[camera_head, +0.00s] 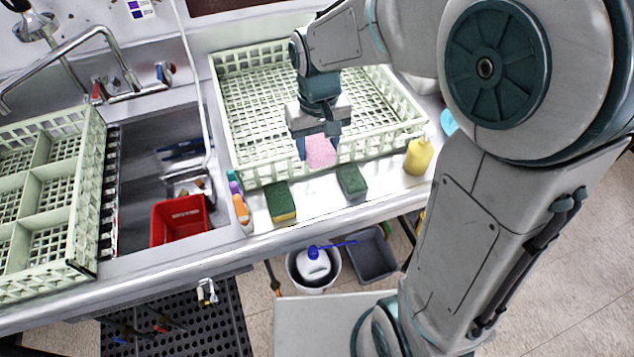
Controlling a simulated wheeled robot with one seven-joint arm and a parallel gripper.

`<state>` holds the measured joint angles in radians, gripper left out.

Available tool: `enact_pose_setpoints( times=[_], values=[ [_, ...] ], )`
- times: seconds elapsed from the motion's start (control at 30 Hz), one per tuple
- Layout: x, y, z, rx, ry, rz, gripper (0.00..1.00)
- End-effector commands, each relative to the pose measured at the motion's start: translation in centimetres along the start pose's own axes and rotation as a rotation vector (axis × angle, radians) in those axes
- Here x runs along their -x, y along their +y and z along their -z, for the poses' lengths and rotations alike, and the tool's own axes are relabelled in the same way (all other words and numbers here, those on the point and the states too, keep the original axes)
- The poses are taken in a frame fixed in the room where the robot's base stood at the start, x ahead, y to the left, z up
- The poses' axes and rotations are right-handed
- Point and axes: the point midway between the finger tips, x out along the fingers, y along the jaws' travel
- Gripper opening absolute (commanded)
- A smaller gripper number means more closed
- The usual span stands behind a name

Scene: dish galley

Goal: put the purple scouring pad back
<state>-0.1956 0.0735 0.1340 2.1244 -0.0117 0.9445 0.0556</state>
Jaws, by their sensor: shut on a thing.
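My gripper (319,145) is shut on a pink pad (320,152). It holds the pad above the front rim of the large pale green dish rack. The pad looks pink rather than clearly purple. No other scouring pad of a purple colour shows plainly. A dark green pad (351,183) lies on the steel counter (318,200) in front of the rack, just right of and below my gripper. A green and yellow sponge (281,203) lies to its left.
The pale green rack (400,137) stands behind the counter strip. A yellow bottle (418,157) stands at right, small orange and purple items (240,208) at left. The sink holds a red tub (179,220). Bare counter shows between the two green pads.

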Motion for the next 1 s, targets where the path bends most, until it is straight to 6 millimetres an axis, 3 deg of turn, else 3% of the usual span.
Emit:
enact_pose_setpoints(
  times=[0.2, 0.4, 0.83, 1.0],
  values=[
    [-6.1, 0.1, -0.1, -0.001, -0.008, 0.000, 0.25],
    [-10.0, 0.0, -0.1, -0.001, -0.005, 0.000, 0.25],
    [-14.4, 0.0, 0.0, 0.000, -0.003, 0.000, 0.25],
    [-15.0, 0.0, 0.0, -0.001, 0.000, 0.000, 0.25]
  ],
)
